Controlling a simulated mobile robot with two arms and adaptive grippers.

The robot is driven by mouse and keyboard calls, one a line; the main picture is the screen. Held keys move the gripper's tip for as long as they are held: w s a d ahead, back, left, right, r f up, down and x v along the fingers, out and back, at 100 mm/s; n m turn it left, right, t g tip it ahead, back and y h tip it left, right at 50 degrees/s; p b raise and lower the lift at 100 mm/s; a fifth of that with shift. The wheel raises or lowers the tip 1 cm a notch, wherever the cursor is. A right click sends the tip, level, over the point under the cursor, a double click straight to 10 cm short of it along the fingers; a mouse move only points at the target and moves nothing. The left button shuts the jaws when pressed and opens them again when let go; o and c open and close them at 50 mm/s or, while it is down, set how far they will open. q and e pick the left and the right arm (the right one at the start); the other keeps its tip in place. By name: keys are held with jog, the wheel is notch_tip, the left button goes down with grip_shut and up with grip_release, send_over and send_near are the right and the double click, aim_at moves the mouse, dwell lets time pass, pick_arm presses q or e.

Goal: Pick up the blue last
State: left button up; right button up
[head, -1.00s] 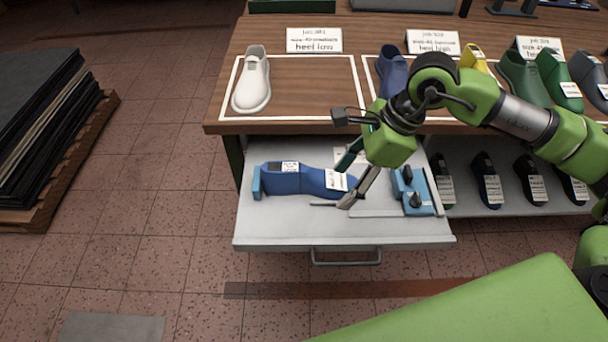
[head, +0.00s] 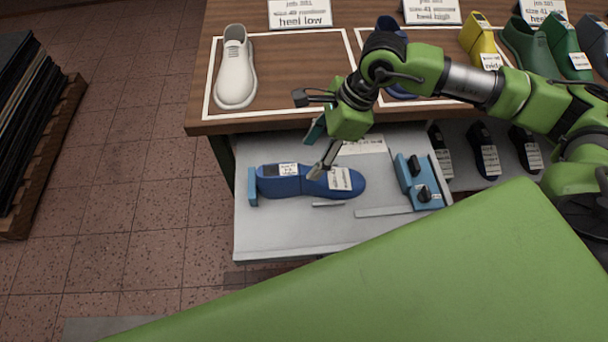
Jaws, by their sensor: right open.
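A blue last (head: 275,184) lies on its side or flat in the open drawer (head: 300,235), its toe to the right, with white labels on it. My right gripper (head: 313,158) is above the middle of this last, pointing down, with its fingers apart and nothing between them. One fingertip overlaps the last in the picture; I cannot tell whether it touches. A darker blue last (head: 397,90) stands on the table top, partly hidden behind my right arm. My left gripper is out of view.
A light-blue fixture (head: 418,182) sits at the drawer's right, and a small blue block (head: 252,187) at its left. The wooden table edge (head: 260,126) is behind the drawer. Dark lasts (head: 484,152) fill a lower shelf.

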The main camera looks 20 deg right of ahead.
aim_at(297, 169)
jog(key=x, duration=0.2)
jog(key=shift+w+a+f, duration=0.15)
jog(key=shift+f, duration=0.15)
jog(key=shift+w+a+f, duration=0.1)
jog(key=shift+f, duration=0.2)
jog(key=shift+w+a+f+p, duration=0.1)
jog(key=shift+f+p, duration=0.1)
jog(key=shift+p, duration=0.1)
jog(key=p+x, duration=0.1)
jog(key=x, duration=0.3)
jog(key=shift+w+a+p, duration=0.1)
jog(key=shift+a+p, duration=0.15)
jog(key=shift+p, duration=0.1)
jog(key=shift+f, duration=0.25)
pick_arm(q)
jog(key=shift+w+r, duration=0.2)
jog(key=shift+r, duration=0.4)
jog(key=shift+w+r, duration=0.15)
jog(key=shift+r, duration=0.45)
pick_arm(e)
jog(key=c, duration=0.4)
grip_shut()
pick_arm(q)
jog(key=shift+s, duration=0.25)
pick_arm(e)
jog(key=shift+w, duration=0.1)
